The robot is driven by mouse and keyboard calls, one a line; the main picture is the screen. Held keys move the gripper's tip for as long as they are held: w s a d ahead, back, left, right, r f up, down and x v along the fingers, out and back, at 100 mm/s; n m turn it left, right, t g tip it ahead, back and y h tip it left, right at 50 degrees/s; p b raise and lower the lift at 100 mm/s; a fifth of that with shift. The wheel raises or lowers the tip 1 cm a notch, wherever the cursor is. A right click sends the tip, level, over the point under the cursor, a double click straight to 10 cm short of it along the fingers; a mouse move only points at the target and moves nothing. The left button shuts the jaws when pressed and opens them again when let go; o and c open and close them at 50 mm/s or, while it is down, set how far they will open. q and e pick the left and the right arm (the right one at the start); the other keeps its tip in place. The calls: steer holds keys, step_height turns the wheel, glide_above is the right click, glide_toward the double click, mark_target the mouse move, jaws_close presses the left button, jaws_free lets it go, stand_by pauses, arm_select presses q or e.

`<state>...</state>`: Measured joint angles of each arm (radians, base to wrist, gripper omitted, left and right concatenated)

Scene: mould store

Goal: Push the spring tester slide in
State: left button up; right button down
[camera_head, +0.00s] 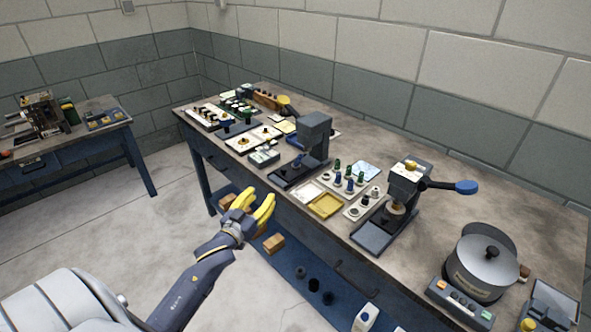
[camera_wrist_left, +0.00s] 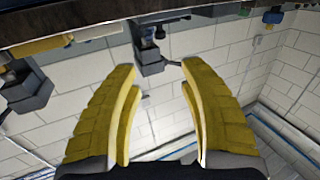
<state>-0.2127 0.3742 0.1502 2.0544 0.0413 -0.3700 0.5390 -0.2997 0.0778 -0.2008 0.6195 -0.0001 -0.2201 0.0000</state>
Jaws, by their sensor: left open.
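Two bench devices could be the spring tester; I cannot tell for certain which. One is a dark grey upright column device (camera_head: 315,132) on a dark base at mid-bench. The other is a grey press-like device (camera_head: 405,182) with a blue-tipped lever and a dark base plate (camera_head: 374,238) towards the front edge. I cannot make out how far any slide stands out. My left gripper (camera_head: 256,203) has yellow fingers, open and empty, in front of the bench and apart from both devices. Its fingers also show spread in the left wrist view (camera_wrist_left: 158,68). My right gripper is not in view.
Between the devices are a yellow tray (camera_head: 325,206) and small green and blue pieces. A lidded round pot (camera_head: 482,262) stands at right. Trays and small parts crowd the bench's far end. A lower blue shelf (camera_head: 287,262) holds boxes and bottles. Open floor lies left of the bench.

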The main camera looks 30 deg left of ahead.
mark_target(282, 171)
arm_select(q)
steer(key=w, duration=0.5)
steer(key=w+a, duration=0.1)
steer(key=w, duration=1)
steer(key=shift+w+a, duration=0.3)
steer(key=shift+c, duration=0.4)
jaws_close()
